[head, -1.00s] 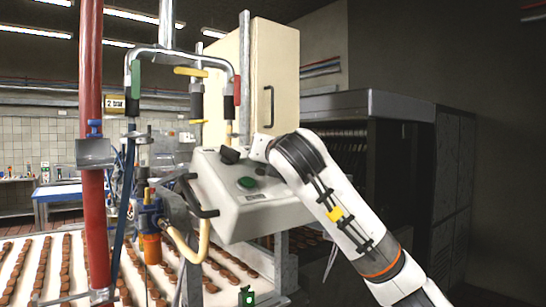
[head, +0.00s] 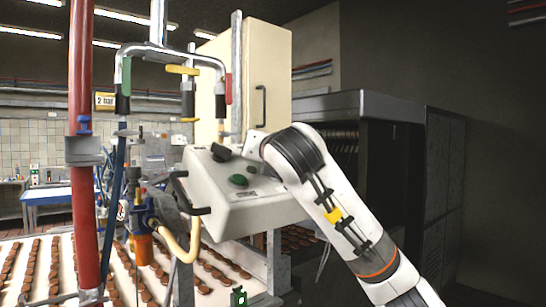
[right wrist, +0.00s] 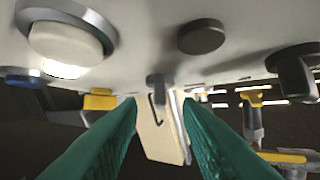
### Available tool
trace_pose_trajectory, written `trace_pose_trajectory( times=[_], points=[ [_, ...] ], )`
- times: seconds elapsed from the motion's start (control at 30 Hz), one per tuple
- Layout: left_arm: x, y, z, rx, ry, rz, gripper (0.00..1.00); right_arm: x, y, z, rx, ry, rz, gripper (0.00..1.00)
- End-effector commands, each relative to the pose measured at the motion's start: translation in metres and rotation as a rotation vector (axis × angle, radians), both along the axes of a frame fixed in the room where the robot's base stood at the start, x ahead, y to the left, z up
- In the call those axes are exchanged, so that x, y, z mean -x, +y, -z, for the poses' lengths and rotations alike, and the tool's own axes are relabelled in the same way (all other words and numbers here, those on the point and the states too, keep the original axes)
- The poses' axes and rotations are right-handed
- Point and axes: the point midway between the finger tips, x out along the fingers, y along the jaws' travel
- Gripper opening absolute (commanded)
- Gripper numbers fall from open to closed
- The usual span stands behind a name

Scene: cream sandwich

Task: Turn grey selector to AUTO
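The control box (head: 250,212) is pale, with a sloping top. A dark selector knob (head: 222,152) and a green button (head: 238,180) show on it in the head view. In the right wrist view the green fingers of my right gripper (right wrist: 160,103) are open. A small grey selector (right wrist: 159,82) on the panel shows in the gap between them; contact cannot be told. The AUTO marking is not readable. My left gripper is not in view.
In the right wrist view a white button (right wrist: 66,42), a dark round knob (right wrist: 201,36) and a black knob (right wrist: 296,72) sit around the fingers. A cream cabinet (head: 265,75) stands behind the box. Pipes and a red post (head: 84,200) stand left, before a conveyor of biscuits.

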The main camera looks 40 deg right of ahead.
Motion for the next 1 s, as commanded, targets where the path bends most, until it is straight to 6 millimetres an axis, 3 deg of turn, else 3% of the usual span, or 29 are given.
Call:
trace_pose_trajectory(
  times=[0.2, 0.4, 0.6, 1.0],
  points=[
    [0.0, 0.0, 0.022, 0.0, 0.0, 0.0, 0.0, 0.045, 0.02, 0.003, 0.001, -0.005, -0.004, 0.32],
    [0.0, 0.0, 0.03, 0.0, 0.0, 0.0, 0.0, 0.074, 0.032, 0.001, 0.0, -0.002, -0.003, 0.32],
    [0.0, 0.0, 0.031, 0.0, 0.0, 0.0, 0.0, 0.085, 0.036, 0.001, -0.001, 0.002, -0.001, 0.32],
    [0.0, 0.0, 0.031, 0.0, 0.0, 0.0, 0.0, 0.084, 0.036, 0.001, 0.0, 0.002, -0.001, 0.32]
  ],
)
